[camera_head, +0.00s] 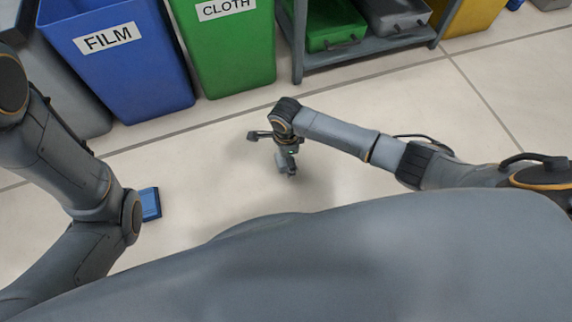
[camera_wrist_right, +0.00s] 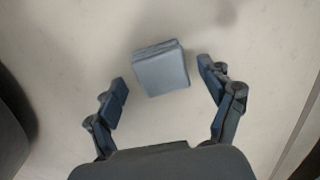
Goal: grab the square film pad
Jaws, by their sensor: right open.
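A grey-blue square pad (camera_wrist_right: 161,72), which looks like a small stack of layers, lies on the pale floor in the right wrist view. It sits ahead of and between the two fingers of my right gripper (camera_wrist_right: 162,84), with a gap on each side. The fingers are spread and hold nothing. In the head view my right gripper (camera_head: 287,163) points down over the floor, and the pad cannot be clearly told apart from it there. My left arm comes in at the left, but its gripper is not seen.
A blue FILM bin (camera_head: 150,80) and a green CLOTH bin (camera_head: 235,55) stand at the back. A grey rack (camera_head: 370,55) with trays is right of them. A blue block (camera_head: 150,203) shows beside my left arm. The floor around the right gripper is clear.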

